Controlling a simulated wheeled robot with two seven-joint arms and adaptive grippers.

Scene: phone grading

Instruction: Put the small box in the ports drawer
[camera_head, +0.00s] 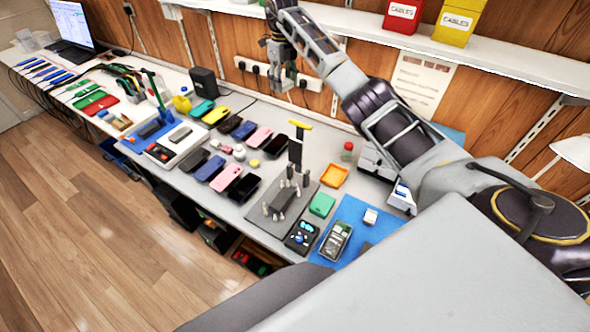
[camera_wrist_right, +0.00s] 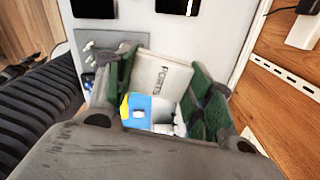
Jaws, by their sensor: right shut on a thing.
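In the head view my right gripper (camera_head: 283,82) is raised over the back of the bench near the wall, pointing down; the box is hard to make out there. A pale grey unit (camera_head: 372,162) stands partly behind my right arm. I cannot read labels on it or tell which part is the ports drawer. My left gripper is not in view.
The white bench (camera_head: 215,140) carries several phones. A blue mat (camera_head: 352,212) with a white cube (camera_head: 370,215) and an orange tray (camera_head: 334,175) lie nearby. A wall shelf (camera_head: 480,62) runs above.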

